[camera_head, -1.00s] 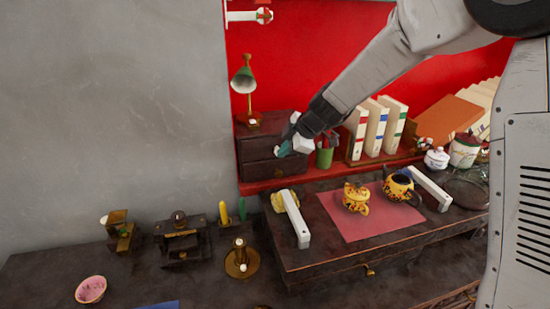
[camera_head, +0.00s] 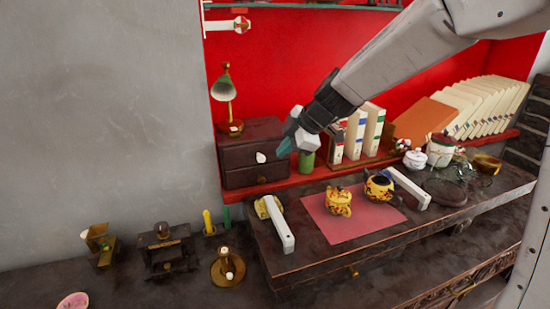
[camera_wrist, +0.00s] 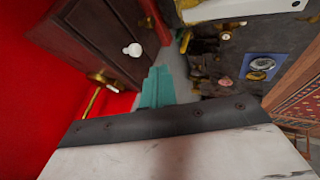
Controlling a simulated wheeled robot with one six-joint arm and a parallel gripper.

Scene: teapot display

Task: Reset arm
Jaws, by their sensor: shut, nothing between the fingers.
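My gripper (camera_head: 286,147) hangs in the air in front of the red shelf, just right of the small dark drawer cabinet (camera_head: 236,152). Its teal fingers are together and hold nothing. In the wrist view the shut fingers (camera_wrist: 158,88) point past the cabinet (camera_wrist: 108,32) and its white knob (camera_wrist: 132,50). The fingers look apart from the cabinet. My arm reaches in from the upper right.
A green lamp (camera_head: 224,88) stands on the cabinet. Books (camera_head: 374,130) and a green cup (camera_head: 307,160) are close to my gripper. White handles (camera_head: 280,225) flank the mat.

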